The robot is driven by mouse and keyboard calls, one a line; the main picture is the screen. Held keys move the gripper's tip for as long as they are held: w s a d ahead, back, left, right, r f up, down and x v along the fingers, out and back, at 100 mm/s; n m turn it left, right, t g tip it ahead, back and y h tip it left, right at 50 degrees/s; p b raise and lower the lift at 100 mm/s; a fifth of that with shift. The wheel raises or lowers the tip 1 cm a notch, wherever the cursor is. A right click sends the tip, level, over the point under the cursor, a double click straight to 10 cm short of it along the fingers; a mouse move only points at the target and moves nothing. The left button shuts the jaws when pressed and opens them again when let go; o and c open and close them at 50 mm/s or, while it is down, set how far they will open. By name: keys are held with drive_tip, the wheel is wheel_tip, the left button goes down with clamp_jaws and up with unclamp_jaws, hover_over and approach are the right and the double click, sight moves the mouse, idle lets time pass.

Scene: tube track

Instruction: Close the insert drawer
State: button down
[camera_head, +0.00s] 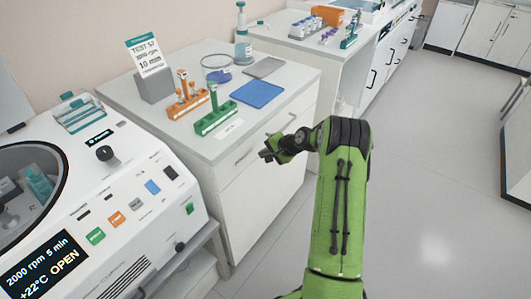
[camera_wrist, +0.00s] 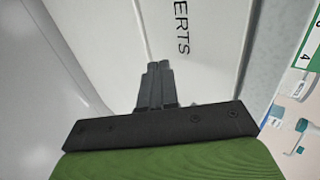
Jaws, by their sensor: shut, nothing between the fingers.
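The insert drawer (camera_head: 232,162) is the white top drawer of the middle cabinet, just under the countertop. Its front looks about flush with the cabinet, but I cannot tell whether a small gap is left. In the wrist view the drawer front (camera_wrist: 205,65) fills the middle, with black lettering ending in "ERTS". My gripper (camera_head: 267,154) is at the drawer front, below the counter edge. In the wrist view my gripper (camera_wrist: 158,66) has its fingers together and empty, pointing at the drawer front. I cannot tell whether they touch it.
An orange rack (camera_head: 187,104), a green rack (camera_head: 215,120) and a blue mat (camera_head: 257,94) are on the countertop (camera_head: 215,148) above the drawer. A centrifuge (camera_head: 120,215) marked OPEN is at left. The floor (camera_head: 430,160) to the right is clear.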

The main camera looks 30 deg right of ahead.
drive_tip(key=p+v, duration=0.2)
drive_tip(key=v, duration=0.9)
drive_tip(key=shift+s+d+f, duration=0.15)
drive_tip(key=shift+s+f, duration=0.15)
drive_tip(key=shift+f, duration=0.05)
drive_tip(key=s+a+r+n+g+h+p, duration=0.15)
drive_tip(key=s+a+r+n, duration=0.25)
drive_tip(key=a+r, duration=0.45)
drive_tip(key=s+a+r+n+g+p, duration=0.1)
drive_tip(key=s+a+r+n+p, duration=0.2)
drive_tip(key=a+r, duration=0.6)
drive_tip(key=s+a+r+n+p, duration=0.1)
drive_tip(key=s+a+r+n, duration=0.1)
drive_tip(key=s, duration=0.5)
drive_tip(key=s+a+r+n+h+p, duration=0.1)
drive_tip(key=s+a+r+n, duration=0.1)
drive_tip(key=s, duration=0.6)
drive_tip(key=s+a+r+n+h+p, duration=0.1)
drive_tip(key=s+a+r+n, duration=0.1)
drive_tip(key=s, duration=0.5)
drive_tip(key=shift+s+r, duration=0.3)
drive_tip(key=shift+r, duration=0.25)
drive_tip(key=shift+a+g, duration=0.1)
drive_tip(key=shift+g, duration=0.15)
